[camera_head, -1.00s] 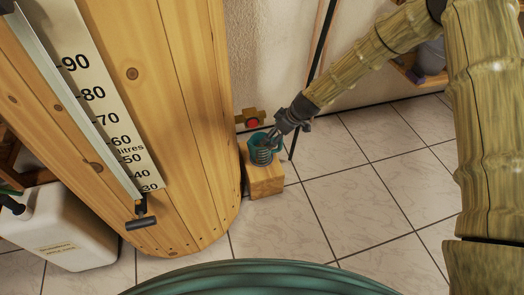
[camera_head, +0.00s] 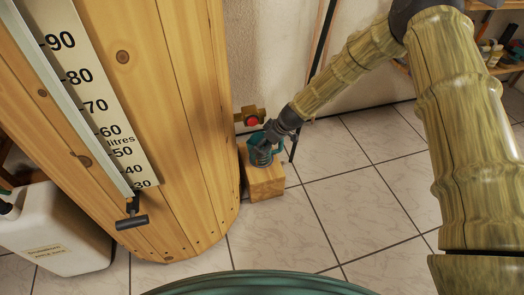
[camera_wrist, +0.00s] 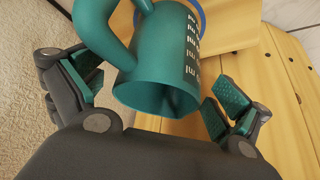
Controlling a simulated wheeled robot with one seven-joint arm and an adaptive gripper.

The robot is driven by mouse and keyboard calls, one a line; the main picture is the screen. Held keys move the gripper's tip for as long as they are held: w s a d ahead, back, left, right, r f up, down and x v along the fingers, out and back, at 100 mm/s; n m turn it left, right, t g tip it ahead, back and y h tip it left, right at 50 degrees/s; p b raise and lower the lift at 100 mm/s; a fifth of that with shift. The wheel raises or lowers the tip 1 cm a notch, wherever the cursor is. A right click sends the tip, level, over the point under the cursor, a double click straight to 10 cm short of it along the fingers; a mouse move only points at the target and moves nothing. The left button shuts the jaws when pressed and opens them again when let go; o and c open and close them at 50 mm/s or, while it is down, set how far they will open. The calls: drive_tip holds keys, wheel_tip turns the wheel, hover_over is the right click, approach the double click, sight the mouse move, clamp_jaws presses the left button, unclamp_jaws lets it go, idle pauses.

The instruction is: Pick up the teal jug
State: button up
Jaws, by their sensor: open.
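The teal jug (camera_wrist: 160,60) has a handle and pale measuring marks on its side. In the head view the jug (camera_head: 258,152) is on a small wooden block (camera_head: 266,184) beside the big wooden barrel, partly hidden by my gripper (camera_head: 272,140). In the wrist view my gripper (camera_wrist: 155,100) is open, with one finger on each side of the jug. The jug's open rim faces the wrist camera and its handle is at the upper left. I see a gap between the right finger and the jug; contact on the left is unclear.
The wooden barrel (camera_head: 178,130) with a litre scale (camera_head: 95,95) stands close left of the block. A brass fitting with a red centre (camera_head: 252,118) is behind the jug. A white canister (camera_head: 55,230) stands at the left. Tiled floor (camera_head: 350,200) is clear to the right.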

drive_tip(key=c, duration=1.4)
drive_tip(key=shift+r+p, duration=0.2)
drive_tip(key=shift+p, duration=0.15)
